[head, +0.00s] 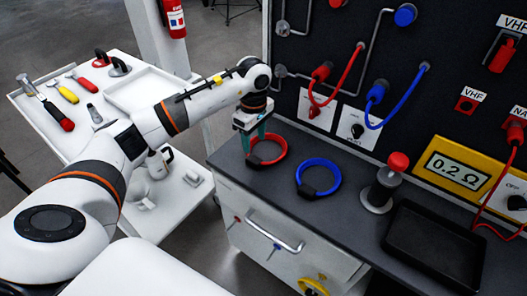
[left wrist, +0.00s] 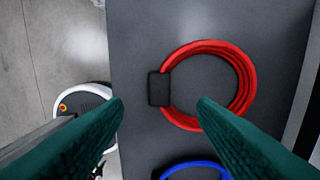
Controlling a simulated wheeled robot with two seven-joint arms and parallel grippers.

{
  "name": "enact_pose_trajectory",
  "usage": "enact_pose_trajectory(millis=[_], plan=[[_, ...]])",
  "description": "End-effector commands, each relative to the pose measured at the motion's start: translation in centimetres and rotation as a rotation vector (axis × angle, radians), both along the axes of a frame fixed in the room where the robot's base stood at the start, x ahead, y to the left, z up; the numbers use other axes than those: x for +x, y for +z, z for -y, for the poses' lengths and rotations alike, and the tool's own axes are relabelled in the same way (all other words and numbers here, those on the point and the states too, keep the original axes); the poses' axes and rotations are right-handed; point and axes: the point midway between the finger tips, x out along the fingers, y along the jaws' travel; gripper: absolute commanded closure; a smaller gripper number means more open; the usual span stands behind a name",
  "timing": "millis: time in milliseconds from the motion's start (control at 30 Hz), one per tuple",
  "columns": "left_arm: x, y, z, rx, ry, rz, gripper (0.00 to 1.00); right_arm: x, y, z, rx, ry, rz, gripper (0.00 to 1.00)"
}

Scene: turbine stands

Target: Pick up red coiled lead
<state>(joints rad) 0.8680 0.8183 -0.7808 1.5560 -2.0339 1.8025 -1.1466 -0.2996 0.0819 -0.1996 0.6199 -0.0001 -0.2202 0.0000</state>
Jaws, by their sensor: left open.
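The red coiled lead (head: 280,147) lies flat on the dark bench top near its left end. In the left wrist view the red coiled lead (left wrist: 247,85) is a ring with a black block on its left side. My left gripper (head: 252,143) is above the bench at the left part of the ring. In the left wrist view my left gripper's green fingers (left wrist: 160,108) are apart with nothing between them. The black block lies ahead between the fingertips, which look apart from it. My right gripper is not in view.
A blue coiled lead (head: 319,162) lies right of the red one. A red-topped post (head: 380,190) and a black tray (head: 432,240) stand further right. A black panel with plugged leads rises behind. A white tool cart (head: 110,62) stands left.

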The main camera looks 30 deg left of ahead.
Motion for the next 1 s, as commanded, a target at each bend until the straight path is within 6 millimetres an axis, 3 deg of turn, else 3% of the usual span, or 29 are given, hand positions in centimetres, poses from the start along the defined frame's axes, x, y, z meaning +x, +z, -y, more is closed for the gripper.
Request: enact_pose_trajectory(millis=[600,900,1000], plan=[[-0.3,-7.1,-0.4,-0.004,0.001,0.0,0.47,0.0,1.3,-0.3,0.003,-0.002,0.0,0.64],[-0.3,-7.6,-0.4,-0.003,0.0,0.002,0.47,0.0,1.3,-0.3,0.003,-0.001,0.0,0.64],[-0.3,-7.6,-0.4,-0.003,0.0,0.002,0.64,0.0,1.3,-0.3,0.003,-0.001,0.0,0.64]])
